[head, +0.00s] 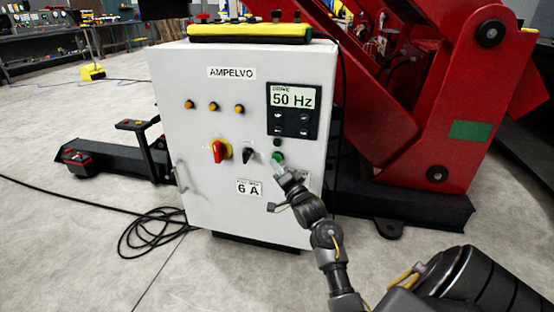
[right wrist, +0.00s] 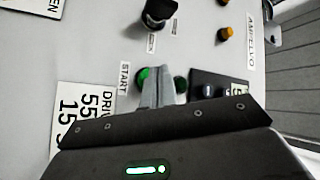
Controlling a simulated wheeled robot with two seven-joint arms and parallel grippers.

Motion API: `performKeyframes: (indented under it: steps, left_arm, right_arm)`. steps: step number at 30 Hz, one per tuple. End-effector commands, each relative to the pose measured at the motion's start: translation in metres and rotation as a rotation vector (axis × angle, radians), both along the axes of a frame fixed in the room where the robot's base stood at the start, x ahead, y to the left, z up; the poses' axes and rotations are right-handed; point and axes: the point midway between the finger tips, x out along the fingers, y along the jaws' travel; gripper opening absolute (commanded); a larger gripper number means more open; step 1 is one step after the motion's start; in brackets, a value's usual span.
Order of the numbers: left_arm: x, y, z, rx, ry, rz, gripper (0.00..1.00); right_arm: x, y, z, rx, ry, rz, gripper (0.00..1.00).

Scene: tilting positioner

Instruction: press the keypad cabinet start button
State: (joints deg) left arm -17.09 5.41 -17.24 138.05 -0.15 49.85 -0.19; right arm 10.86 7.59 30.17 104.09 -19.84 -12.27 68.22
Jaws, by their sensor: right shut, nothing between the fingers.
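The white keypad cabinet (head: 205,130) stands upright in the middle of the head view, marked AMPELVO. Its green start button (head: 278,156) is on the front, below the dark keypad (head: 293,110). In the right wrist view the start button (right wrist: 144,76) is beside the START label (right wrist: 124,78) and partly hidden by my fingers. My right gripper (head: 279,168) is shut and empty, its tips at the button; it also shows in the right wrist view (right wrist: 158,84). I cannot tell whether the tips touch the button. My left gripper is not in view.
A red-and-yellow rotary switch (head: 221,151) and a black selector knob (head: 249,156) are left of the button. A second green round part (right wrist: 181,84) is close to my fingers. The red positioner (head: 445,130) stands right of the cabinet. Black cable (head: 150,232) lies on the floor.

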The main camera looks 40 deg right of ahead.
Motion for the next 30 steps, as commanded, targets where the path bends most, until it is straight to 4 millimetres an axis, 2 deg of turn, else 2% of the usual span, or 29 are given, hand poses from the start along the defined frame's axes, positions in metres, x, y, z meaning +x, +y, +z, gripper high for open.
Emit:
performKeyframes:
  steps: [15,30]
  left_arm:
    - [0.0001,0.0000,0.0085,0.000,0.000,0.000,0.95]
    - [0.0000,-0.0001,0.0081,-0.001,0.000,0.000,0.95]
  right_arm:
    - [0.0031,-0.0066,0.0016,0.000,0.001,-0.001,0.00]
    - [0.0038,-0.0079,0.0004,0.000,0.000,0.000,0.00]
